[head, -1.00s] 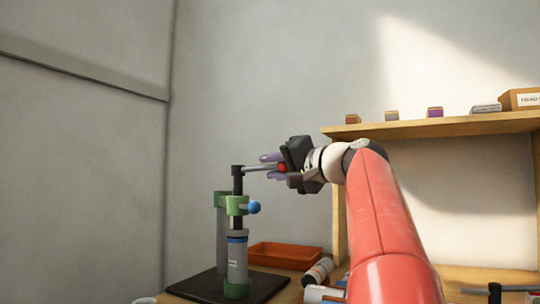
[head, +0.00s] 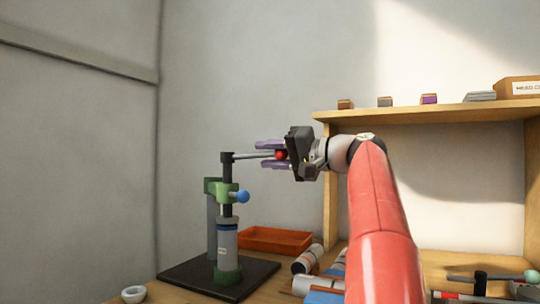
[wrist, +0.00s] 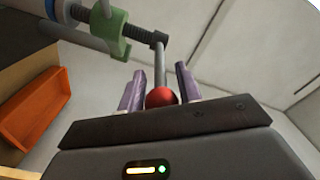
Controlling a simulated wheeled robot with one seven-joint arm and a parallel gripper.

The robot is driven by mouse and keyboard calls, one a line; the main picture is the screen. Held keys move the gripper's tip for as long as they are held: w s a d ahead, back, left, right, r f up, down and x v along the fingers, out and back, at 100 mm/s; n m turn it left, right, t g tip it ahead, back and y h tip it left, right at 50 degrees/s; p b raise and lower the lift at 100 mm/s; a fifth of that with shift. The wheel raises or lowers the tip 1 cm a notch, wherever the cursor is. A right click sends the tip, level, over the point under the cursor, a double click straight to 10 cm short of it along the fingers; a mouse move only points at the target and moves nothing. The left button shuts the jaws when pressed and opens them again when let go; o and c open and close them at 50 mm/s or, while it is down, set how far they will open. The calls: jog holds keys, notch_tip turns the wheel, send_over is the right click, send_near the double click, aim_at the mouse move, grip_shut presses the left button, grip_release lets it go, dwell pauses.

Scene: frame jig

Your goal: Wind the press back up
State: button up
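The press stands on a dark base plate (head: 251,284) in the head view. It has a green bracket (head: 228,192) with a blue knob (head: 243,197) on its right side. A dark screw (head: 227,170) rises through the bracket, and a thin grey crank bar (head: 256,155) runs right from its top to a red ball (head: 281,155). My gripper (head: 270,154) is around the ball end of the crank. In the wrist view the red ball (wrist: 161,97) lies between my purple fingers (wrist: 159,85), with gaps visible on both sides. The fingers look open; the bar passes between them.
An orange tray (head: 275,239) lies behind the press. White cylinders (head: 307,259) lie to its right, near my arm. A wooden shelf (head: 430,112) with small blocks and a box (head: 518,88) stands at the right. A small white cup (head: 133,294) is at front left.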

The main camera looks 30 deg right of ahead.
jog(key=v, duration=0.7)
jog(key=shift+s+d, duration=0.2)
jog(key=shift+s, duration=0.15)
jog(key=shift+f, duration=0.1)
